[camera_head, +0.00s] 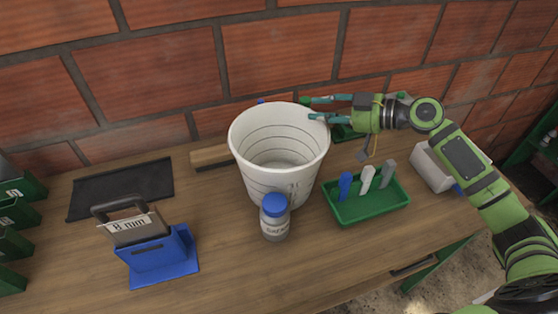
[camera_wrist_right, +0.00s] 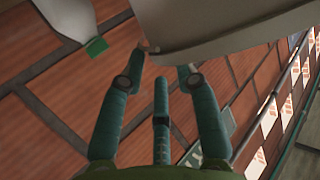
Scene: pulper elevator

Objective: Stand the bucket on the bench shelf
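The white ribbed bucket (camera_head: 256,178) is upright with its open top up, over the wooden bench top (camera_head: 230,250). Its base is partly hidden by a bottle, so I cannot tell whether it touches the wood. My right gripper (camera_head: 313,109) is at the bucket's far right rim, its fingers spread apart. In the right wrist view the bucket (camera_wrist_right: 225,25) fills the top, and the right gripper's fingertips (camera_wrist_right: 164,62) are at its edge with a gap between them. I cannot tell whether they touch it. My left gripper is not in view.
A blue-capped bottle (camera_head: 275,222) stands in front of the bucket. A green tray (camera_head: 368,211) with several scoops lies to its right, and a white bin (camera_head: 432,170) is farther right. A blue holder (camera_head: 160,258) and dark mat (camera_head: 120,189) are left. A brick wall (camera_head: 150,80) is behind.

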